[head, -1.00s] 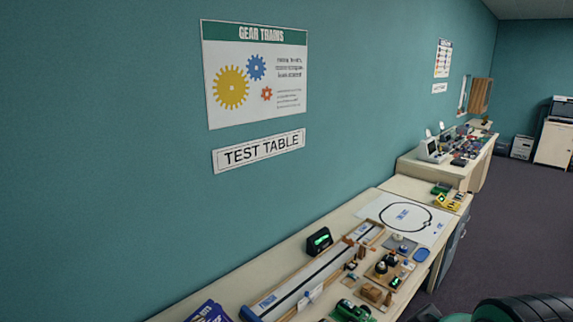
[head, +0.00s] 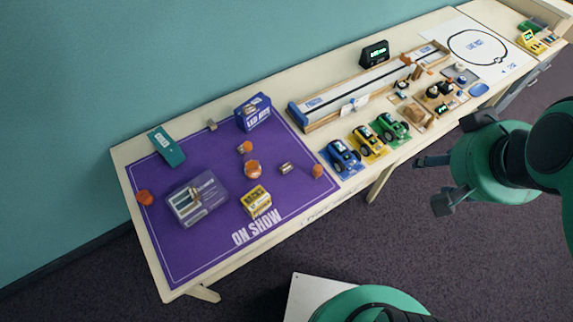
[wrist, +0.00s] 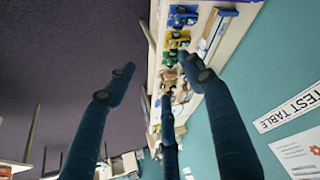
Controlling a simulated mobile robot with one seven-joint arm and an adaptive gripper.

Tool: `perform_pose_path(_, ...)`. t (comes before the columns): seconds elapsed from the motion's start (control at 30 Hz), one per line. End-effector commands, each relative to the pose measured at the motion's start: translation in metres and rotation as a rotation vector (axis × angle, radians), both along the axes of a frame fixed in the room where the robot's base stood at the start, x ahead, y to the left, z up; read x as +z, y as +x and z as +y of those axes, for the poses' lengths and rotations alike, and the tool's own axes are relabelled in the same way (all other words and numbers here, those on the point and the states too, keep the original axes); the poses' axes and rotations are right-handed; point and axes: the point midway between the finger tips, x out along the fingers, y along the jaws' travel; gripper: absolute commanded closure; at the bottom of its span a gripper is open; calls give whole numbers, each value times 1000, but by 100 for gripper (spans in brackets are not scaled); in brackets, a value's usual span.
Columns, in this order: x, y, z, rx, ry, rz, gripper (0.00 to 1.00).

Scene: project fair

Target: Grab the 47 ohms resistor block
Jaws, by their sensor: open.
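No block with a readable 47 ohms label shows in these frames. On the purple mat (head: 225,215) a small brownish block (head: 286,168) lies right of centre, and a small grey block (head: 212,125) sits at the back edge; I cannot read markings on either. My gripper (head: 432,183) is at the right of the head view, in front of the table and apart from everything on it. It is open and empty. In the wrist view its dark fingers (wrist: 155,80) are spread, with the table beyond them.
On the mat are a clear case (head: 205,212), a yellow box (head: 257,203), a teal box (head: 167,147), an LED kits box (head: 253,112) and several orange pieces (head: 252,169). Toy cars (head: 369,141) and a long track (head: 355,93) stand to the right. Carpet is clear in front.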

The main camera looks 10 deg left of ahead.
Motion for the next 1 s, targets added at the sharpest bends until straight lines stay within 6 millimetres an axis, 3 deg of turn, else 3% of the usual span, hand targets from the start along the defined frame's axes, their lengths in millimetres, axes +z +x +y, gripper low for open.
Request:
perform_pose_path(0.77,0,1,0,3,-1,0,43)
perform_pose_path(1.0,-1,16,7,77,-30,20,43)
